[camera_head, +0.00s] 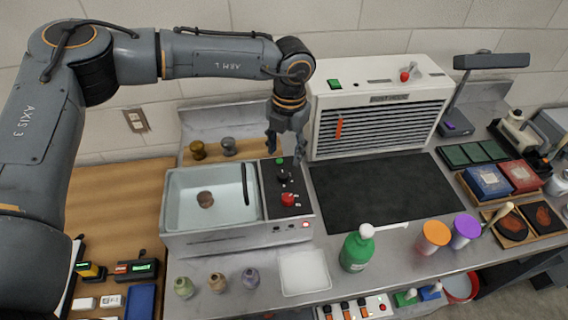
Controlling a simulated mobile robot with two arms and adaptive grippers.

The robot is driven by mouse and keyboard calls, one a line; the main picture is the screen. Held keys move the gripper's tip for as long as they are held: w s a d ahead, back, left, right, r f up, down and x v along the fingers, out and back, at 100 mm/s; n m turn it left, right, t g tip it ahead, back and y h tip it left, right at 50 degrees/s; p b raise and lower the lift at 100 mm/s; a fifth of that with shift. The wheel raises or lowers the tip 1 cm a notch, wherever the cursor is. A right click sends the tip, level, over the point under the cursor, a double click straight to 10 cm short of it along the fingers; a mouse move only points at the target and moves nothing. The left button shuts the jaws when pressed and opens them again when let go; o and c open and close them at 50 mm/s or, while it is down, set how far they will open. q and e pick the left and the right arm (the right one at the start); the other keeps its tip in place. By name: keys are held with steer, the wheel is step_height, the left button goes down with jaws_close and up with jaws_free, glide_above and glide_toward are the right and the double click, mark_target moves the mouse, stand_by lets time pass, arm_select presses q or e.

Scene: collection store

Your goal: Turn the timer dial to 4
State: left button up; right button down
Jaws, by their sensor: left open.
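A tank unit (190,243) with a pale open basin stands on the steel bench. Its black control panel (274,207) on the right side carries a black dial (283,176) and a red dial (288,199) below it. Which one is the timer dial, and where its pointer stands, is too small to tell. My left gripper (285,153) points down over the back end of the panel, just above the black dial in the picture. It is open and empty; I cannot tell whether it touches anything. My right gripper is not in view.
A green button (279,161) sits at the panel's back, and a red light (305,225) shows on the unit's front. A white vented box (380,115) stands behind right. A green bottle (357,250) and small jars (217,282) stand in front. The black mat (375,190) is clear.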

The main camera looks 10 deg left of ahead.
mark_target(284, 174)
arm_select(q)
step_height(284, 174, down, 6)
steer(key=shift+a+f+p, duration=0.1)
steer(key=shift+a+p, duration=0.05)
steer(key=shift+p, duration=1)
steer(key=shift+w+f, duration=0.1)
steer(key=shift+f, duration=0.65)
jaws_close()
